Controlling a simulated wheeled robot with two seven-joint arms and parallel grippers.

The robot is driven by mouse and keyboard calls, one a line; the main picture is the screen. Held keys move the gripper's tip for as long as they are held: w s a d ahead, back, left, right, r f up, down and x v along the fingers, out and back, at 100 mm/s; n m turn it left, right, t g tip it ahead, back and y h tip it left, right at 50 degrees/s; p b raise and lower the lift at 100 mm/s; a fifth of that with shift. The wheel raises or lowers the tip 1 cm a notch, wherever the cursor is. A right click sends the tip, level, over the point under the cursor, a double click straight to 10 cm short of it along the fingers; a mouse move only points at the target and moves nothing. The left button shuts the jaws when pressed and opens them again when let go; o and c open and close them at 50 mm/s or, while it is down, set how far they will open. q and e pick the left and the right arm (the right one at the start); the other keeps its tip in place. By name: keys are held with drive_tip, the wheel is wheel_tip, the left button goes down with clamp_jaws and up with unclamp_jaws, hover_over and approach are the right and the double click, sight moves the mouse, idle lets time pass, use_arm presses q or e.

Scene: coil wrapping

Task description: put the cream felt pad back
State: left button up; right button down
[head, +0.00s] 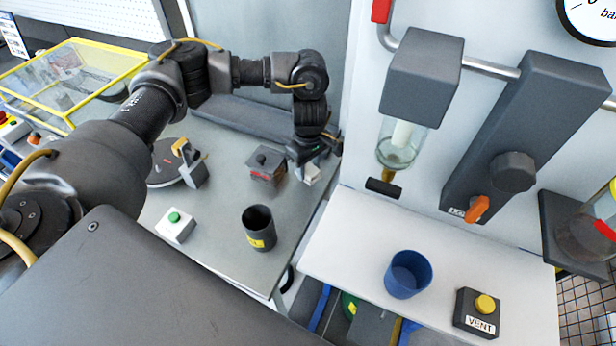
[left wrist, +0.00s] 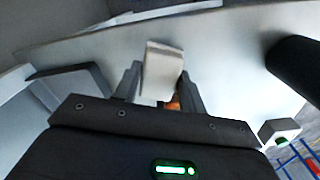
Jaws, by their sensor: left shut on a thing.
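My left gripper (head: 308,165) reaches over the back right part of the grey workbench (head: 222,262). It is shut on the cream felt pad (head: 312,175), a small pale block just below the fingers. In the left wrist view the cream felt pad (left wrist: 162,68) stands between the two fingers of my left gripper (left wrist: 160,88), with a little orange showing behind it. I cannot tell whether the pad touches the bench. My right gripper is not in view.
A dark grey knobbed box (head: 265,166) stands just left of the gripper. A black cup (head: 258,230) and a green-button box (head: 175,226) stand nearer, a round turntable (head: 165,170) further left. A white shelf (head: 345,245) with a blue cup (head: 408,275) is on the right.

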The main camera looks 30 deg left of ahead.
sight(309, 168)
use_arm(q)
wheel_tip(309, 168, down, 4)
drive_tip(key=b, duration=0.2)
drive_tip(key=shift+s+r+b, duration=0.15)
drive_tip(key=shift+r+b, duration=0.05)
drive_tip(key=shift+b, duration=0.15)
drive_tip(key=shift+f, duration=0.15)
drive_tip(key=o, duration=0.9)
drive_tip(key=shift+o, duration=0.2)
drive_tip(key=shift+r, duration=0.55)
wheel_tip(309, 168, up, 12)
drive_tip(key=shift+f+b, duration=0.25)
drive_tip(key=shift+b, duration=0.35)
